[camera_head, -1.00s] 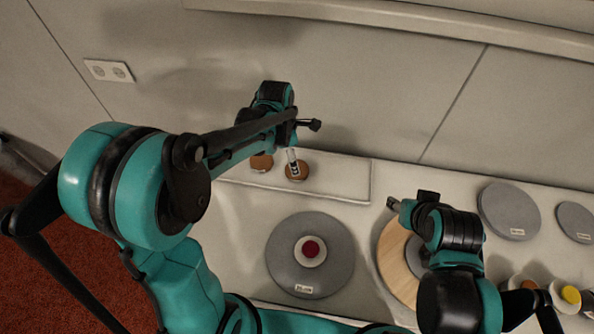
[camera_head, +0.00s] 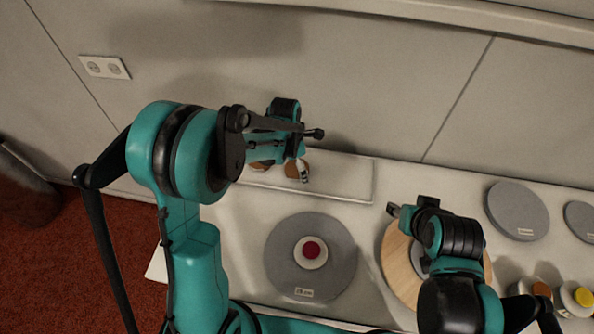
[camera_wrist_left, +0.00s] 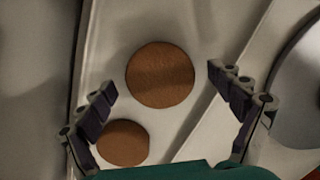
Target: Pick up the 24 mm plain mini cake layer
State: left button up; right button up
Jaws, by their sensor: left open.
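Two plain brown cake layers lie on the white tray (camera_head: 345,180). One layer (camera_wrist_left: 160,75) lies between the spread fingers of my open left gripper (camera_wrist_left: 161,78) in the left wrist view, with no finger seen touching it. The other layer (camera_wrist_left: 123,143) is close to the left finger. In the head view, my left gripper (camera_head: 304,172) hangs over the tray, beside the right-hand layer (camera_head: 291,170), and my arm partly covers the other. I cannot tell which layer is 24 mm. My right gripper (camera_head: 394,210) is near the wooden disc; its jaws are too small to read.
A grey turntable (camera_head: 335,265) carries a small white disc with a dark red top (camera_head: 312,250). A wooden round (camera_head: 398,262) lies partly under my right arm. Grey discs (camera_head: 517,210) and small cups (camera_head: 577,297) stand at the right. The wall rises behind the tray.

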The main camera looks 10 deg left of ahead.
pick_arm(q)
jog(key=shift+r, duration=0.1)
jog(key=c, duration=1.1)
